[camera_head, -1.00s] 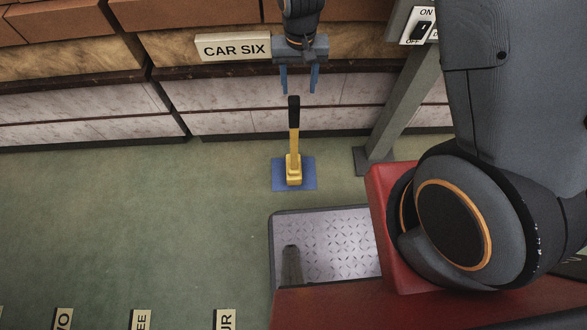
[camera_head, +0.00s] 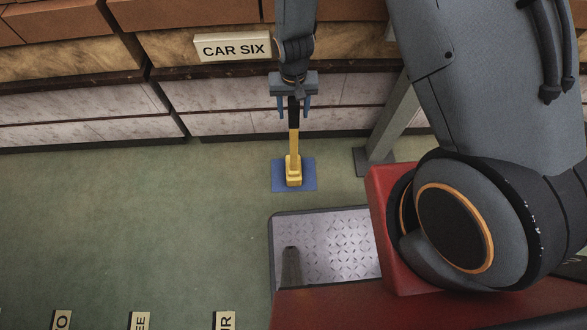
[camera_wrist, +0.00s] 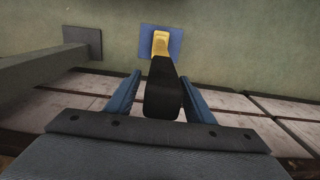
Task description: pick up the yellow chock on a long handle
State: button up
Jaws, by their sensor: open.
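The yellow chock (camera_head: 293,172) stands on a blue square mat (camera_head: 310,184) on the green floor, its long handle upright with a black grip (camera_head: 294,118) at the top. My gripper (camera_head: 294,112) is open at the handle's upper end, and its body hides the handle's tip in the head view. In the wrist view the black grip (camera_wrist: 162,95) lies between the two blue fingers of my gripper (camera_wrist: 161,90), with a gap visible at the right finger. The chock (camera_wrist: 160,45) and the mat (camera_wrist: 174,48) show beyond it.
A brick and stone-panelled wall (camera_head: 250,103) with a CAR SIX sign (camera_head: 232,47) stands behind the handle. A grey slanted post (camera_head: 392,125) with a foot plate stands to the right. The green floor (camera_head: 130,210) on the left is mostly clear.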

jog(key=shift+f, duration=0.1)
grip_shut()
jog(key=shift+w, duration=0.1)
dwell(1.3)
